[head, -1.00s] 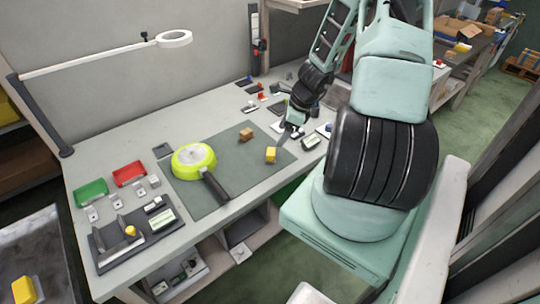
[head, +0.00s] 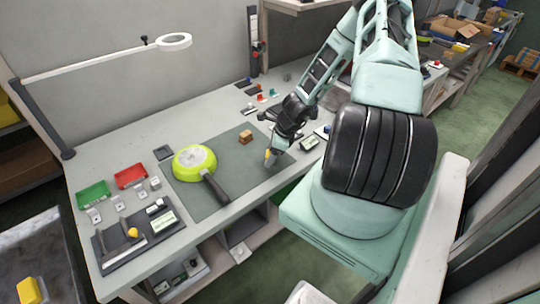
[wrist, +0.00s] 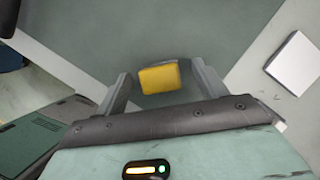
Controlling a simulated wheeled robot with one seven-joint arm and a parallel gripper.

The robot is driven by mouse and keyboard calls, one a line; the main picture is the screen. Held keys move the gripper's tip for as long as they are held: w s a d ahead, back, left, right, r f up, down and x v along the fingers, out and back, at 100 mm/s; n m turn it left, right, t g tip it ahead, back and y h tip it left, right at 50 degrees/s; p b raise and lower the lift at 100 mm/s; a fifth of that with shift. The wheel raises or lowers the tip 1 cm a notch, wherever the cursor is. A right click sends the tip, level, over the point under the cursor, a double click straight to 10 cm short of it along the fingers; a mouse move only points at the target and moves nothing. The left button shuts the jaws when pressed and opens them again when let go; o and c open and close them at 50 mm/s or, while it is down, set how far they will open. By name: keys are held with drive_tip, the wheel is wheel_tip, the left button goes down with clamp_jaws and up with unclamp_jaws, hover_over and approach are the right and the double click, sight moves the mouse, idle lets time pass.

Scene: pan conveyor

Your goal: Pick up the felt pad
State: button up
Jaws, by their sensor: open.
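A small yellow block, which I take for the felt pad (head: 267,154), lies on the dark grey-green mat (head: 227,160) near the mat's right edge. In the head view my gripper (head: 274,157) is down over it and hides most of it. In the wrist view the yellow pad (wrist: 160,79) sits between the two spread fingers of my gripper (wrist: 160,74). The jaws are open and not closed on the pad.
A lime-green pan (head: 194,162) with a dark handle lies on the mat to the left. A brown block (head: 246,137) stands behind the pad. A pale square item (wrist: 295,62) lies right in the wrist view. Green and red trays (head: 130,176) stand at the left.

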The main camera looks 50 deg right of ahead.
drive_tip(key=shift+w+a+f, duration=0.1)
drive_tip(key=shift+w+f, duration=0.05)
drive_tip(key=shift+f, duration=0.2)
drive_tip(key=c, duration=1.2)
drive_tip(key=shift+r, duration=0.1)
drive_tip(key=shift+r+b, duration=0.55)
drive_tip(key=shift+r, duration=4.35)
drive_tip(key=o, duration=0.3)
drive_tip(key=shift+c, duration=0.3)
